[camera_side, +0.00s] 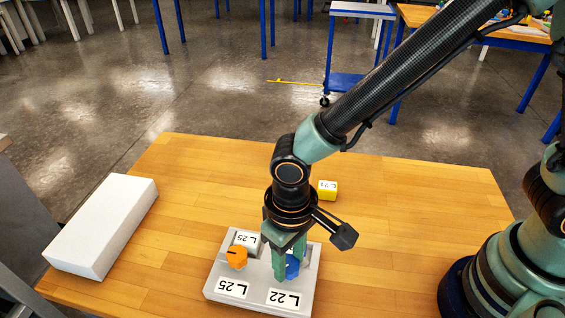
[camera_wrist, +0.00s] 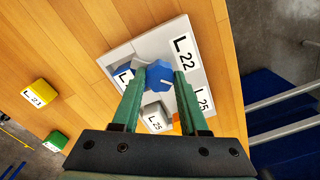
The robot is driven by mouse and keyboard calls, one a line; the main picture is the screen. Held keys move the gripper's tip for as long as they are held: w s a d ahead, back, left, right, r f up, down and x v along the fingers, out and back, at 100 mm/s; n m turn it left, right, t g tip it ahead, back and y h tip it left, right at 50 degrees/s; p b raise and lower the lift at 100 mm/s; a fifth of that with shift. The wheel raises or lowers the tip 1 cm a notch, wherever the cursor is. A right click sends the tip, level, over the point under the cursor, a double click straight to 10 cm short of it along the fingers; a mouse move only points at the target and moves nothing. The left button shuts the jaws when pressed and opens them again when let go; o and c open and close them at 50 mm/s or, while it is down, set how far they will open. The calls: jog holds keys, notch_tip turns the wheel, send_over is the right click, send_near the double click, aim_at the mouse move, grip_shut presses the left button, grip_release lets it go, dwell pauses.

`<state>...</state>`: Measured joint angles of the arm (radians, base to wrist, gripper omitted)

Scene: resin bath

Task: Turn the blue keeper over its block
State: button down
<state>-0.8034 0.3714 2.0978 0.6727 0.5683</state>
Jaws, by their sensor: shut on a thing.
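The blue keeper (camera_wrist: 160,76) sits between my gripper's fingertips on a light grey fixture (camera_side: 213,290). In the side view the keeper (camera_side: 292,266) is partly hidden by the fingers. My gripper (camera_side: 285,268) points down and is shut on the keeper; its green fingers also show in the wrist view (camera_wrist: 160,72). The plate in front of the keeper reads L 22 (camera_side: 284,299). The block by the keeper is mostly hidden; a label edge (camera_wrist: 122,75) shows beside the left finger. I cannot tell how far the keeper is turned.
An orange keeper (camera_side: 237,258) stands beside a grey block marked L 25 (camera_side: 246,239) on the same fixture. A yellow block (camera_side: 327,190) and a green block (camera_wrist: 57,140) lie apart on the wooden table (camera_side: 420,220). A long white box (camera_side: 102,225) lies at the left.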

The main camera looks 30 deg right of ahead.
aim_at(289, 264)
jog(key=n, duration=0.4)
jog(key=shift+n, duration=0.4)
jog(key=n, duration=0.4)
dwell(0.4)
jog(key=shift+c, duration=2.2)
grip_release()
notch_tip(289, 264, up, 12)
jog(key=shift+r, duration=0.1)
